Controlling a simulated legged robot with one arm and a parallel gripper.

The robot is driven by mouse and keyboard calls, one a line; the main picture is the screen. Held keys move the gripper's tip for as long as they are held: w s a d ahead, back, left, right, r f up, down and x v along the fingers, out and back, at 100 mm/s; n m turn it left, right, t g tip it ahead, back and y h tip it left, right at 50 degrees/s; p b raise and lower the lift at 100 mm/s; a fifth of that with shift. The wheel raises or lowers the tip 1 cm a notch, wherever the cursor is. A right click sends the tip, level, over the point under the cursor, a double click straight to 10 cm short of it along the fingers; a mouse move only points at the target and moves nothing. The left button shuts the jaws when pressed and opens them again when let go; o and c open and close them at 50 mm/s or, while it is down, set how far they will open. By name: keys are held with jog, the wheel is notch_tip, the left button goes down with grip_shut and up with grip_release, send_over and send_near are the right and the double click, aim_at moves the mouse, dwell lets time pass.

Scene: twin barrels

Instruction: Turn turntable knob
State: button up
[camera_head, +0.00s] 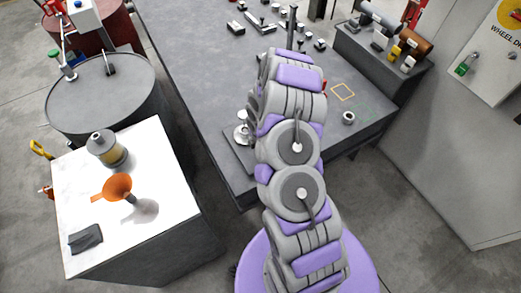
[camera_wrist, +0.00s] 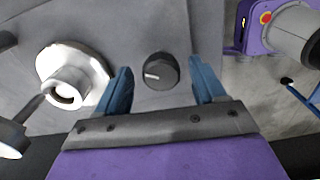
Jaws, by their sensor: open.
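The turntable knob (camera_wrist: 160,72) is a round black knob with a white pointer line, set on a grey plate (camera_wrist: 135,25) in the wrist view. My gripper (camera_wrist: 165,80) has two blue fingers standing apart, one on either side of the knob, with visible gaps and no clear contact. A shiny metal fitting (camera_wrist: 72,75) with a raised round collar sits left of the left finger. In the head view my arm hides the knob and the gripper; part of the metal fitting (camera_head: 242,130) shows left of the arm.
The dark workbench (camera_head: 190,60) holds several small metal parts at the back. A white-topped cabinet (camera_head: 165,165) at left carries an orange funnel (camera_head: 118,187) and a jar (camera_head: 107,150). Two barrels (camera_head: 100,95) stand behind it. A grey cabinet (camera_head: 450,150) stands at right.

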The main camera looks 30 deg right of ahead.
jog(key=shift+r, duration=0.1)
jog(key=shift+a+r, duration=0.1)
jog(key=shift+r, duration=0.25)
notch_tip(320, 180, up, 16)
jog(key=p, duration=0.1)
jog(key=shift+r+p, duration=0.2)
jog(key=shift+p, duration=0.1)
